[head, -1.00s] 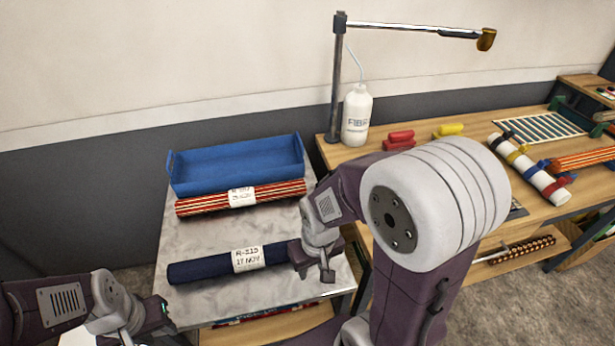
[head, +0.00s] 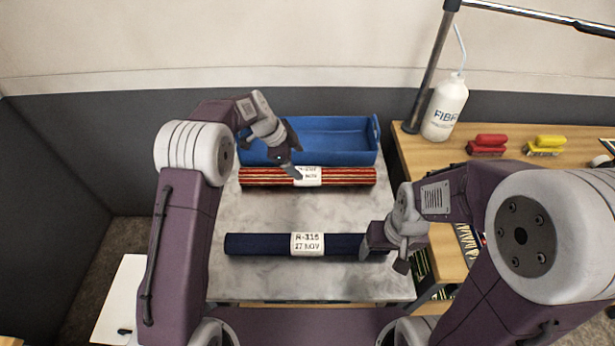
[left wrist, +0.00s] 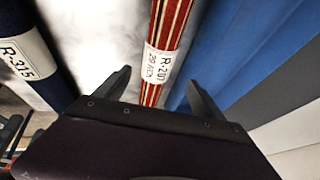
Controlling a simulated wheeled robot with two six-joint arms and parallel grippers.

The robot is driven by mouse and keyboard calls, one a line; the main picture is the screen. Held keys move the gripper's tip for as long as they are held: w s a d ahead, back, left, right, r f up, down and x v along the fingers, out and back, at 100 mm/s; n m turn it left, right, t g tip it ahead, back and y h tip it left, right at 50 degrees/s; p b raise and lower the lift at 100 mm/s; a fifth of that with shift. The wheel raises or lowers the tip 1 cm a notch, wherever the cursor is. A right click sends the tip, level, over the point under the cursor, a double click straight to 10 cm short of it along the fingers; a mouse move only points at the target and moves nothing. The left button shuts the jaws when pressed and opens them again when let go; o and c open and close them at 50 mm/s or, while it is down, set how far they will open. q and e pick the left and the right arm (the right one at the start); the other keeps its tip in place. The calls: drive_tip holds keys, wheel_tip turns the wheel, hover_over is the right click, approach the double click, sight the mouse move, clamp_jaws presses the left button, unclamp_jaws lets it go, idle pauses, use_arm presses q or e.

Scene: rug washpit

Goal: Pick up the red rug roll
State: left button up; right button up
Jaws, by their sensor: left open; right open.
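The red striped rug roll (head: 345,176) with a white paper label lies across the back of the grey metal table, in front of the blue tray. My left gripper (head: 292,168) is open at the roll, just left of its label. In the left wrist view the red roll (left wrist: 171,25) runs between the two spread fingers of the left gripper (left wrist: 160,88), label near the fingertips; I cannot tell if they touch it. My right gripper (head: 392,262) is open by the right end of the navy roll (head: 265,244).
The blue tray (head: 340,150) stands directly behind the red roll; its wall is close to one finger. The metal table (head: 270,213) is bare between the two rolls. A wooden bench (head: 430,160) with a white bottle (head: 445,108) and brushes stands at right.

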use_arm(q)
drive_tip(key=x, duration=0.2)
drive_tip(key=shift+d+f, duration=0.1)
drive_tip(key=shift+f, duration=0.2)
drive_tip(key=shift+w+d+f, duration=0.1)
drive_tip(key=shift+w+f, duration=0.1)
drive_tip(key=shift+f, duration=0.2)
drive_tip(key=x, duration=0.2)
drive_tip(key=p+x, duration=0.1)
drive_tip(key=x, duration=0.1)
drive_tip(key=shift+s+f, duration=0.15)
drive_tip(key=shift+f, duration=0.45)
clamp_jaws()
wheel_tip(320, 180, up, 16)
wheel_tip(320, 180, up, 12)
drive_tip(key=p, duration=0.5)
hover_over(305, 172)
drive_tip(key=shift+d, duration=0.1)
